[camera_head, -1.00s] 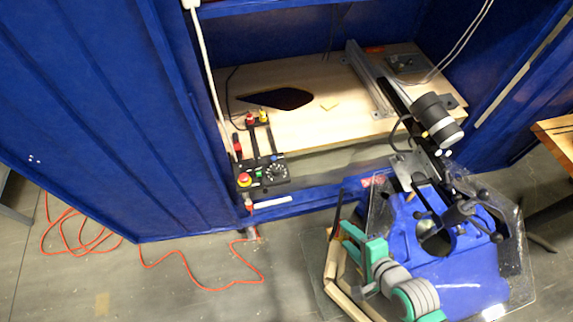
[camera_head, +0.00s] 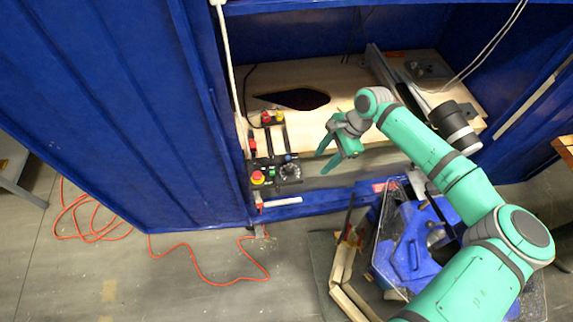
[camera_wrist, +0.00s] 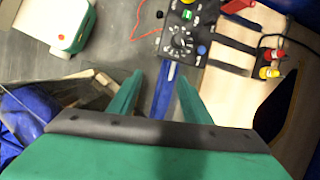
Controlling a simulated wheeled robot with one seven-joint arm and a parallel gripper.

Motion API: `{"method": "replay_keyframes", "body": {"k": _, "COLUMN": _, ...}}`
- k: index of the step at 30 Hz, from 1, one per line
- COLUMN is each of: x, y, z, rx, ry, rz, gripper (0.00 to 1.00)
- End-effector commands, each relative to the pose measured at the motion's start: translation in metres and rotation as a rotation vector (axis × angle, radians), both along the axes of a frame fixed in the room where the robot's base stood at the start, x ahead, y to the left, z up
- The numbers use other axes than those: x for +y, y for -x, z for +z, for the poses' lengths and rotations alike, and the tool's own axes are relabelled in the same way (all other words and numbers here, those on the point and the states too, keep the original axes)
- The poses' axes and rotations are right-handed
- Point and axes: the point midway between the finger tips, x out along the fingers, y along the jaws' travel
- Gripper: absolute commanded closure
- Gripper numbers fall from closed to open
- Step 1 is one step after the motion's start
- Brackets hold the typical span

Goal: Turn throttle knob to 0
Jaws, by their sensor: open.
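The throttle knob (camera_head: 290,170) is a dark round dial with white markings around it, on the right part of a small black control panel at the left front of the wooden bench. In the wrist view the knob (camera_wrist: 181,41) lies ahead of the fingers, near the top middle. My gripper (camera_head: 337,157) is open and empty, to the right of the panel and apart from it. Its two green fingers (camera_wrist: 160,92) show in the wrist view with a gap between them. The dial's exact setting is too small to read.
Beside the knob are a green button (camera_wrist: 187,15), a blue button (camera_wrist: 201,50) and a red-and-yellow emergency stop (camera_head: 257,177). Red and yellow connectors (camera_head: 272,117) stand behind. The bench (camera_head: 340,75) has a dark hole. A blue wall (camera_head: 110,110) rises left.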

Motion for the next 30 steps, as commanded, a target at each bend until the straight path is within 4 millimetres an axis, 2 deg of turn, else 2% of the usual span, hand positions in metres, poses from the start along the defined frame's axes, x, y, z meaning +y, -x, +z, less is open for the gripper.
{"method": "replay_keyframes", "body": {"k": 1, "x": 0.014, "y": -0.01, "z": 0.007, "rx": 0.021, "ry": 0.002, "rz": 0.02, "gripper": 0.56}}
{"method": "replay_keyframes", "body": {"k": 4, "x": 0.032, "y": -0.02, "z": 0.019, "rx": 0.056, "ry": 0.002, "rz": 0.046, "gripper": 0.56}}
{"method": "replay_keyframes", "body": {"k": 11, "x": 0.051, "y": -0.028, "z": 0.029, "rx": 0.09, "ry": -0.001, "rz": 0.072, "gripper": 0.56}}
{"method": "replay_keyframes", "body": {"k": 17, "x": 0.06, "y": -0.025, "z": 0.009, "rx": 0.092, "ry": -0.002, "rz": 0.073, "gripper": 0.56}}
{"method": "replay_keyframes", "body": {"k": 24, "x": 0.074, "y": -0.018, "z": -0.031, "rx": 0.092, "ry": -0.001, "rz": 0.073, "gripper": 0.56}}
{"method": "replay_keyframes", "body": {"k": 30, "x": 0.084, "y": -0.015, "z": -0.056, "rx": 0.09, "ry": -0.002, "rz": 0.071, "gripper": 0.56}}
